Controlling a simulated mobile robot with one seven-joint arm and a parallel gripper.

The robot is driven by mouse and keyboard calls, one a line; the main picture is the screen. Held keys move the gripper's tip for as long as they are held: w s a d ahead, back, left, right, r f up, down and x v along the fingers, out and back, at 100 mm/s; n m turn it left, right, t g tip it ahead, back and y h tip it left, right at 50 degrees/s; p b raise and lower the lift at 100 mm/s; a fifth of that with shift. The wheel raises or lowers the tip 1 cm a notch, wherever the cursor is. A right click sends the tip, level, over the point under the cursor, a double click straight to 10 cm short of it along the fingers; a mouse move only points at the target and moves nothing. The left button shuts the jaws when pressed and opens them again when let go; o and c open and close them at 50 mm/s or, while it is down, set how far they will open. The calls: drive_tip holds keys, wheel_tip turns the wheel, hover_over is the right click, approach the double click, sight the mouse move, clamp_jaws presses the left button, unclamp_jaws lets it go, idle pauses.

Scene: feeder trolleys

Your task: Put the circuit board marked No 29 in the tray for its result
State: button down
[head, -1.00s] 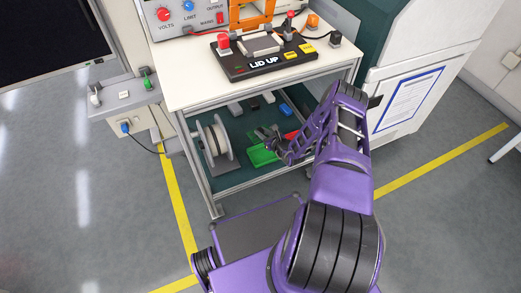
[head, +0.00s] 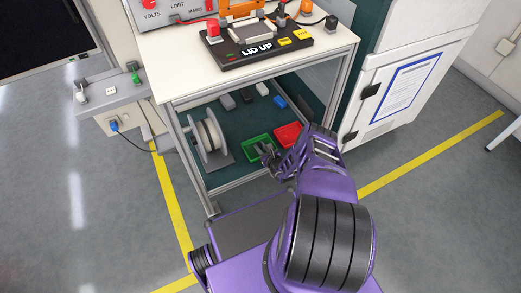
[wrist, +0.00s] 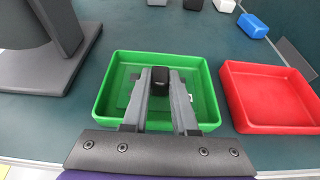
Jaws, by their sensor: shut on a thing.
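My gripper (wrist: 160,85) is over the green tray (wrist: 103,98) on the trolley's lower shelf. Its fingers are shut on a small black block (wrist: 160,75), which seems to be part of a green circuit board (wrist: 182,78). The board lies low within the tray's outline, mostly hidden by the fingers; I cannot tell whether it touches the tray floor. A small white mark shows at its right, but no number is readable. The red tray (wrist: 270,121) stands to the right, apart, and looks empty. In the head view my gripper (head: 268,155) is at the green tray (head: 252,141).
A cable reel (head: 208,137) on a grey base stands left of the green tray. Small white, black and blue blocks (wrist: 252,25) lie behind the trays. The tabletop (head: 190,75) above carries a black "LID UP" fixture (head: 250,55). A trolley post (head: 335,80) stands at right.

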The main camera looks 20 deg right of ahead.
drive_tip(key=shift+f, duration=0.15)
drive_tip(key=c, duration=0.7)
unclamp_jaws()
